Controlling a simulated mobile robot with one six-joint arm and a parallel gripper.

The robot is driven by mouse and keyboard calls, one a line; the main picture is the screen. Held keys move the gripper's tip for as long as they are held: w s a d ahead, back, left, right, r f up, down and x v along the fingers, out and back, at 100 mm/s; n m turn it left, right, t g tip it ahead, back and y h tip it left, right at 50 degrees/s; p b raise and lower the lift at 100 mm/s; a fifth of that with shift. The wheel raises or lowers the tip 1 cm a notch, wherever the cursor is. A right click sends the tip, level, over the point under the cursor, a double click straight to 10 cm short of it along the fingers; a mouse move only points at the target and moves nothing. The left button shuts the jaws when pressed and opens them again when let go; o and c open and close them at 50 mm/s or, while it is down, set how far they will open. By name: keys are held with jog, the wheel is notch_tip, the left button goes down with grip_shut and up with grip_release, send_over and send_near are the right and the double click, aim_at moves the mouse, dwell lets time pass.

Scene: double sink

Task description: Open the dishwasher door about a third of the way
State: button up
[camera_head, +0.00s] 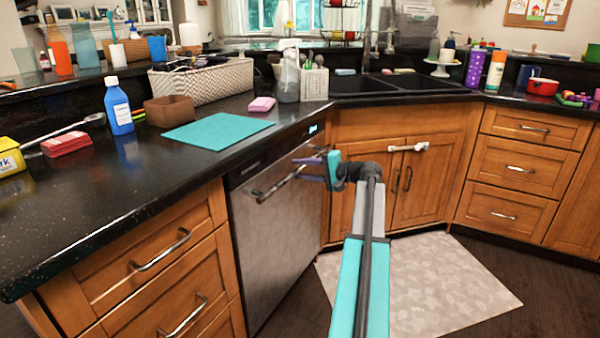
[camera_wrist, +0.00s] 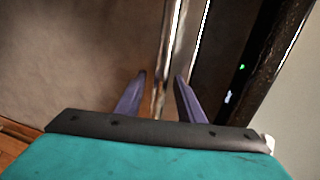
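The dishwasher (camera_head: 275,245) has a brushed steel door under the black counter; the door looks shut. Its bar handle (camera_head: 272,189) runs across the top of the door, and its right end is near my gripper. My gripper (camera_head: 297,170) has purple fingers and points left at the handle. In the wrist view, my gripper (camera_wrist: 160,76) has its fingers spread, with the shiny handle bar (camera_wrist: 172,50) running between them. A gap shows beside the bar, so the fingers look open around it. Contact with the bar cannot be told.
Wooden drawers (camera_head: 150,265) stand left of the dishwasher, and sink cabinet doors (camera_head: 400,185) with a white latch (camera_head: 408,147) stand right. A pale mat (camera_head: 440,280) lies on the dark floor. The counter above holds a teal mat (camera_head: 217,131) and a pink sponge (camera_head: 262,104).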

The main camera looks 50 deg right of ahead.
jog(key=shift+w+a, duration=0.1)
jog(key=shift+w, duration=0.3)
grip_shut()
jog(key=shift+f, duration=0.1)
